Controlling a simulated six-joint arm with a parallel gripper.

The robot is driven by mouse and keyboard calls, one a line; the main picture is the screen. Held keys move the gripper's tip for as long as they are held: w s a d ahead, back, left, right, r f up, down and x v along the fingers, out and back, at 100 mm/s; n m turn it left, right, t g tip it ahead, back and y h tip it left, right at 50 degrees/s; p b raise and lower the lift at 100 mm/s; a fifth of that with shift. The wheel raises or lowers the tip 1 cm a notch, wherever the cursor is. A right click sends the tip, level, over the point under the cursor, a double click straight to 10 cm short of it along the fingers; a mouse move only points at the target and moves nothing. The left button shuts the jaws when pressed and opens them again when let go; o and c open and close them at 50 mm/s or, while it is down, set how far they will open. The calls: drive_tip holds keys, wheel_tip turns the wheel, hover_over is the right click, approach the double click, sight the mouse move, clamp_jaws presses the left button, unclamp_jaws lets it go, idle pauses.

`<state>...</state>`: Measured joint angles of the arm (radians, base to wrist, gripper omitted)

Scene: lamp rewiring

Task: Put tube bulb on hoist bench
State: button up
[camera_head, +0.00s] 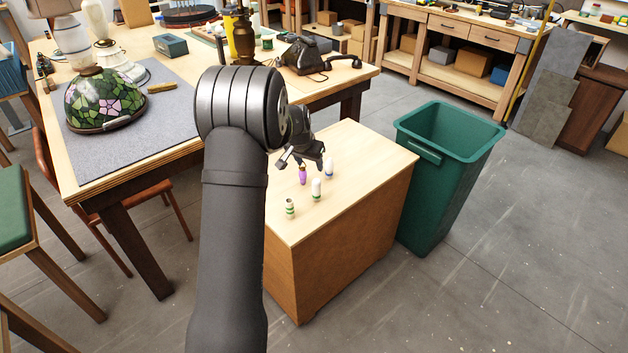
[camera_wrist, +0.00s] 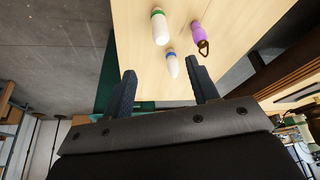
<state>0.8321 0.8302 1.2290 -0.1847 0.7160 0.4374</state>
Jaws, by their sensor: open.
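My gripper (camera_head: 304,160) is open and empty above the far part of the small wooden cabinet top (camera_head: 365,165). Its two fingers also show in the wrist view (camera_wrist: 165,85). Two white, tube-shaped pieces stand on the cabinet: one with a green band (camera_head: 316,188) and one with a blue band (camera_head: 328,168). I cannot tell which is the tube bulb. In the wrist view the blue-banded piece (camera_wrist: 172,65) lies between the fingertips in the picture, apart from them. The green-banded piece (camera_wrist: 160,28) is beyond. I cannot tell which surface is the hoist bench.
A purple piece (camera_head: 302,175) and a small green-and-white piece (camera_head: 290,208) also stand on the cabinet. A green bin (camera_head: 445,180) is right of it. The large table holds a stained-glass lampshade (camera_head: 100,100) and a dark telephone (camera_head: 305,55). A workbench (camera_head: 455,45) stands behind.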

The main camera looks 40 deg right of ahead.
drive_tip(key=w+a+f+t, duration=0.3)
drive_tip(key=w+a+f, duration=0.1)
drive_tip(key=f, duration=0.1)
drive_tip(key=h, duration=0.8)
approach(315, 187)
drive_tip(key=shift+t, duration=0.3)
drive_tip(key=x, duration=1.2)
drive_tip(key=shift+s+f, duration=0.15)
drive_tip(key=shift+a, duration=0.1)
drive_tip(key=c, duration=1.1)
drive_tip(key=shift+c, duration=0.2)
